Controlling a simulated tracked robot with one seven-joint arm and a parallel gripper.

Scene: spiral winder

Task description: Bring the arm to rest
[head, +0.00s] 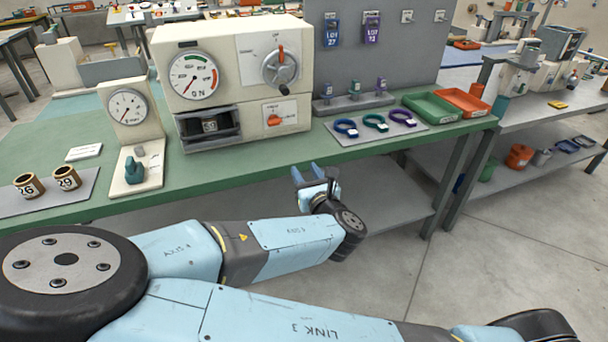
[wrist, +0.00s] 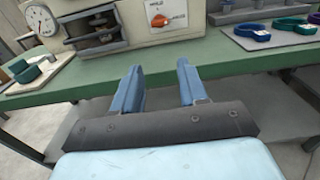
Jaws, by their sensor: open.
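My gripper (head: 304,174) is in front of the front edge of the green workbench (head: 340,155), near the middle of the head view. Its two blue fingers are apart with nothing between them. In the wrist view my gripper (wrist: 158,75) points at the bench edge, with the fingers spread and empty. My arm is bent, reaching from the lower left of the head view. The gripper appears clear of the bench, but the exact gap is hard to tell.
A cream winder machine (head: 235,80) with a dial and lever stands on the bench. Blue, teal and purple rings lie on a grey mat (head: 365,140). Green (head: 430,107) and orange (head: 465,102) trays are at right. Two numbered cups (head: 66,178) stand at left. Open floor lies at lower right.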

